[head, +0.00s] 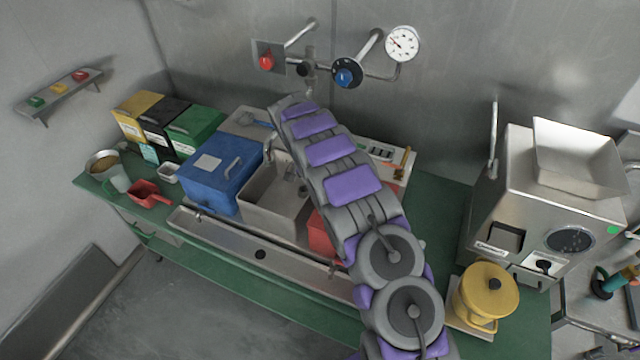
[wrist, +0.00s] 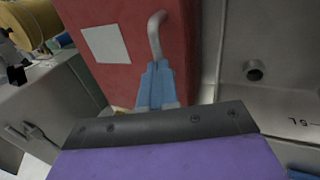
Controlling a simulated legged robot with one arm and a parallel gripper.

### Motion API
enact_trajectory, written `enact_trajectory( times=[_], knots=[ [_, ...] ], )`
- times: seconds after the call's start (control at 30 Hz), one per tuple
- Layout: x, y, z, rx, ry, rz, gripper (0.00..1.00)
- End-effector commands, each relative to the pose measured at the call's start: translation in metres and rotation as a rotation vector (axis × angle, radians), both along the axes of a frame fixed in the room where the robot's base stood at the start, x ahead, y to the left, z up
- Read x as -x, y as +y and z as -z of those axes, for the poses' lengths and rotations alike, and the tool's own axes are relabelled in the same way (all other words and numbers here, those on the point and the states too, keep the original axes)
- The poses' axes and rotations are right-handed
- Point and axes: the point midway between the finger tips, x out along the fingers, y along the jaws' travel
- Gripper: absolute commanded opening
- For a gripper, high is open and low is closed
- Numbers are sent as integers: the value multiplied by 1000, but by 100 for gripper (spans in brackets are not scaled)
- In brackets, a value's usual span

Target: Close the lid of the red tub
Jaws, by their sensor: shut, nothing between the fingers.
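The red tub (head: 320,236) stands right of the sink basin in the head view, mostly hidden behind my arm. In the wrist view a red panel of it (wrist: 125,85) fills the top middle, with a white label (wrist: 106,43) and a bent metal handle (wrist: 155,35). I cannot tell the lid's angle from these views. My gripper (wrist: 157,72) has its blue fingers together and empty, at the lower end of the handle; whether they touch it is unclear. In the head view my arm hides the gripper.
A closed blue tub (head: 215,180) stands left of the sink basin (head: 272,205). A yellow lidded pot (head: 487,292) and a steel grinder (head: 535,205) are to the right. The wall carries valves and a gauge (head: 402,44). Green counter (head: 440,205) is bare between my arm and the grinder.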

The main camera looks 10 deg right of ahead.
Motion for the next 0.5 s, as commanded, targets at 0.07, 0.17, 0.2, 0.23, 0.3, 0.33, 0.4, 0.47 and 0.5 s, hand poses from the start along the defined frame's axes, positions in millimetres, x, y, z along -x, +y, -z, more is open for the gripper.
enact_trajectory(
  times=[0.07,0.17,0.2,0.23,0.3,0.33,0.4,0.47,0.5],
  knots=[
    [1,3,7,8,8,1,0],
    [0,7,11,13,12,1,0],
    [-1,9,12,13,12,1,0],
    [-1,10,13,13,12,1,0],
    [-1,11,13,13,13,1,0],
    [-1,11,13,11,14,1,0],
    [0,11,14,8,15,0,0],
    [0,10,14,7,15,-1,0],
    [0,10,14,7,15,-1,0]
  ],
)
